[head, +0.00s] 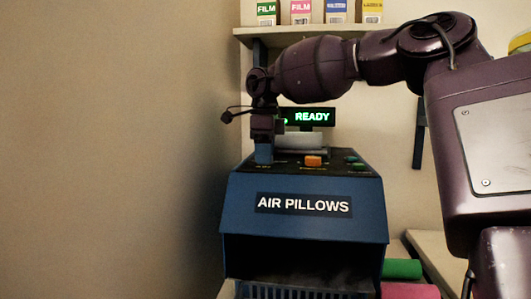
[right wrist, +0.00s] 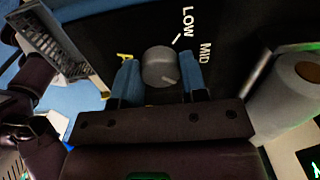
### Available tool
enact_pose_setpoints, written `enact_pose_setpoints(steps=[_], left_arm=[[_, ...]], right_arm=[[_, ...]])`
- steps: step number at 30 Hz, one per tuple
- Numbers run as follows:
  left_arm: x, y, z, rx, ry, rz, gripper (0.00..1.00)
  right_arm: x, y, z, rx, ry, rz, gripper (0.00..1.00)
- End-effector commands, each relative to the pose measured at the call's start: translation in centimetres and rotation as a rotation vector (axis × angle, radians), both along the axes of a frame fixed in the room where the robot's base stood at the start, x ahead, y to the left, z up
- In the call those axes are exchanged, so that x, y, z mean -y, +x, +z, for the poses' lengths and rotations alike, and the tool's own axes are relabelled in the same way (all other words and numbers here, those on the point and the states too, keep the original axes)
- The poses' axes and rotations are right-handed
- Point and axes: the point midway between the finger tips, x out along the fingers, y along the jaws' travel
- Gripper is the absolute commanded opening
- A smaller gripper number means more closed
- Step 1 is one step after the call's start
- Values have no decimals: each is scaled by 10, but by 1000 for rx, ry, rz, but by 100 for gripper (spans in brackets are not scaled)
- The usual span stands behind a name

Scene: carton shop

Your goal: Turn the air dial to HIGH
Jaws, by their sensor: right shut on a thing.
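The air dial (right wrist: 158,64) is a round grey knob on the black top panel of the blue air pillow machine (head: 303,232). In the right wrist view, the labels LOW and MID show beside it, with a white tick near LOW. No HIGH label is visible. A faint pale mark shows on the knob, towards the gripper. My right gripper (right wrist: 160,80) has its blue fingers on either side of the knob, shut on it. In the head view the right gripper (head: 264,152) points down at the panel's left side and hides the dial. My left gripper is not in view.
A display reading READY (head: 308,117) stands behind the panel. An orange button (head: 313,161) and green buttons (head: 357,166) sit right of the gripper. A shelf (head: 290,32) with several small boxes is above. Green (head: 402,269) and pink rolls (head: 410,291) lie at lower right.

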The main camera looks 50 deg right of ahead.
Motion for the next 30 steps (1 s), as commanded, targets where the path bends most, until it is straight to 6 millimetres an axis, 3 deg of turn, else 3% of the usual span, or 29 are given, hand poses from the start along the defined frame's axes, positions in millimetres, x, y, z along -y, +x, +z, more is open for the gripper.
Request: enact_pose_setpoints(steps=[9,24,25,29,30], left_arm=[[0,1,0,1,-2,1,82],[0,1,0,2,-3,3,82],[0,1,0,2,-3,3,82],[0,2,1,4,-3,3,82],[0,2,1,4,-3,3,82]], right_arm=[[0,0,1,1,-2,-105,16],[0,0,1,1,-2,-121,16],[0,0,1,1,-2,-121,44],[0,0,1,1,-1,-120,64],[0,0,1,1,-1,-120,65]])
